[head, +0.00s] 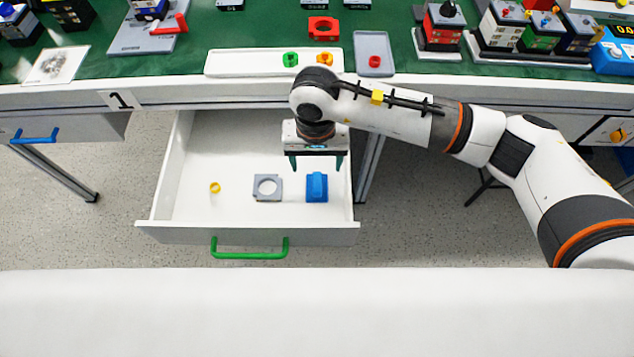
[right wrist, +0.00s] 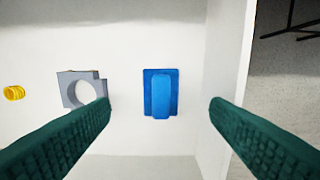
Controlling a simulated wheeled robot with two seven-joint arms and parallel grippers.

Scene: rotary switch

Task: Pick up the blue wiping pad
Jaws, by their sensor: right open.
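The blue wiping pad (head: 317,187) lies on the floor of the open white drawer, near its right wall. It has a raised blue grip on a flat base. In the right wrist view the pad (right wrist: 160,94) appears between the two green fingers, farther off and untouched. My right gripper (head: 317,166) is open and empty, above the drawer and a little behind the pad in the head view. In the right wrist view, the right finger (right wrist: 262,138) overlaps the drawer's right wall. My left gripper is not in view.
The drawer (head: 247,236) has a green handle (head: 249,250). A grey square plate with a round hole (head: 267,187) lies left of the pad, and a small yellow ring (head: 215,187) farther left. Above is the green worktop (head: 250,35) with several parts and trays.

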